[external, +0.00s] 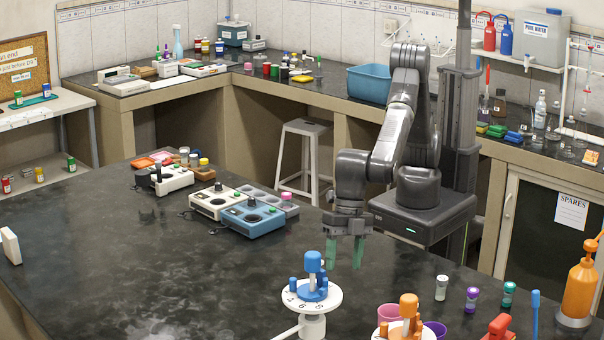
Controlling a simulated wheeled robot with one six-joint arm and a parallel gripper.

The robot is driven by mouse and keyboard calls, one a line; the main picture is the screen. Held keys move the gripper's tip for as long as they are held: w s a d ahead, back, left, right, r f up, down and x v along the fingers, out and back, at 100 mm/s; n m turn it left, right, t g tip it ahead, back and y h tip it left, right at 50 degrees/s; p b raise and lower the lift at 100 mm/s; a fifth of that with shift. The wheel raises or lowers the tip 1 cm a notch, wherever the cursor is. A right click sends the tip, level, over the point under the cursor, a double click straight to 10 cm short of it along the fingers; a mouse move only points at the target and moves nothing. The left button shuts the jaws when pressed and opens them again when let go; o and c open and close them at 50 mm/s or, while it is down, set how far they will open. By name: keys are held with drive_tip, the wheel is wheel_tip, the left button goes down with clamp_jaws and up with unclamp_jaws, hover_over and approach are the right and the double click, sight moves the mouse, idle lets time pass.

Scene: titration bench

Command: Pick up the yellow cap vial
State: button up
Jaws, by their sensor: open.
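A small vial with a yellow cap (204,163) stands at the far left part of the dark bench, beside other small vials behind the white instrument. It is small in the picture and its lower part is hard to make out. My gripper (345,252) hangs over the bench right of centre, pointing down, with its two green fingers apart and nothing between them. It is well to the right of the yellow cap vial and nearer the camera.
White, cream and blue instruments (253,220) stand between the gripper and the vial. A round white stand with a blue knob (312,292) is in front of the gripper. Purple-cap (471,300) and teal-cap (509,295) vials stand front right. The bench's left middle is clear.

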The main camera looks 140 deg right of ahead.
drive_tip(key=w+d+r+m+h, duration=0.1)
drive_tip(key=w+d+m, duration=0.15)
drive_tip(key=d, duration=1.05)
drive_tip(key=w+d+r+m, duration=0.1)
drive_tip(key=w+d+m, duration=0.15)
drive_tip(key=d, duration=0.95)
drive_tip(key=s+d+r+m, duration=0.1)
drive_tip(key=s+d+m, duration=0.15)
drive_tip(key=d, duration=0.85)
drive_tip(key=s+d+m, duration=0.2)
drive_tip(key=d+m, duration=0.1)
drive_tip(key=d, duration=0.8)
drive_tip(key=m+h, duration=0.3)
drive_tip(key=m, duration=0.7)
approach(204, 159)
drive_tip(key=shift+n+t, duration=0.25)
drive_tip(key=shift+t, duration=0.15)
drive_tip(key=x, duration=0.5)
drive_tip(key=shift+s+a+f, duration=0.15)
drive_tip(key=shift+a, duration=0.15)
drive_tip(key=shift+p+x, duration=1.15)
drive_tip(key=shift+x, duration=1.5)
drive_tip(key=shift+d, duration=0.15)
